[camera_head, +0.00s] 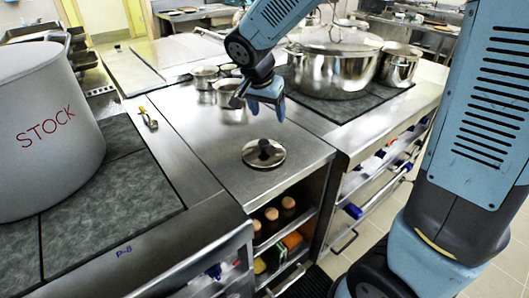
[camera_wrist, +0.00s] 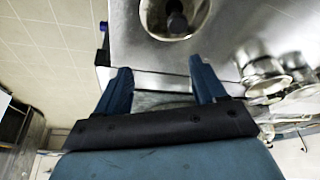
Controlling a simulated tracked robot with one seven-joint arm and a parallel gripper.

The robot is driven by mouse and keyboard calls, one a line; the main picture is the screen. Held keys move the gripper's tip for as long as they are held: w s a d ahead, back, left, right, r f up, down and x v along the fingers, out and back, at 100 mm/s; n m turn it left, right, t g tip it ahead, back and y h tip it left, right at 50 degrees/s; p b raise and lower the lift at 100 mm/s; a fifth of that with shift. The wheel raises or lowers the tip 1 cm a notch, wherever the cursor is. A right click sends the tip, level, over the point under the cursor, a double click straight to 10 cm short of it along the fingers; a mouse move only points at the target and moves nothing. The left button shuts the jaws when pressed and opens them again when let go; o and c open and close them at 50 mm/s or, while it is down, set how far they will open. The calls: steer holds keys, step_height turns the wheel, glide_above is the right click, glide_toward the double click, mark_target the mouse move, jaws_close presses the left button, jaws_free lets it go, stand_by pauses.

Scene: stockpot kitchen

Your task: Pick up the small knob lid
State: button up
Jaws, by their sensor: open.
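The small knob lid (camera_head: 264,153) lies flat on the steel counter (camera_head: 215,170) near its front edge. It is a shiny metal disc with a dark knob on top. In the wrist view the lid (camera_wrist: 157,22) shows at the top, partly cut off by the frame edge, with its dark knob in view. My gripper (camera_head: 265,103) is above the counter, higher than the lid and apart from it. In the wrist view my gripper (camera_wrist: 163,84) shows two blue fingers spread apart with nothing between them.
A large stockpot (camera_head: 45,135) stands on the left hob. A big lidded pot (camera_head: 335,68) and a smaller pot (camera_head: 399,65) stand on the right hob. Small pots (camera_head: 206,78) stand behind my gripper. A small brass-coloured utensil (camera_head: 148,118) lies left. The counter around the lid is clear.

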mark_target(263, 141)
steer(key=shift+m, duration=0.3)
steer(key=w+f, duration=0.1)
steer(key=f, duration=0.2)
steer(key=w+a+f, duration=0.1)
steer(key=f, duration=0.3)
steer(key=w+a+f, duration=0.1)
steer(key=w+f, duration=0.1)
steer(key=f, duration=0.2)
steer(key=shift+w+d+x, duration=0.15)
steer(key=shift+x, duration=1.15)
steer(key=shift+w+d+x, duration=0.1)
steer(key=shift+w+x, duration=0.05)
steer(key=shift+x, duration=1.1)
steer(key=shift+r, duration=0.2)
steer(key=c, duration=1.2)
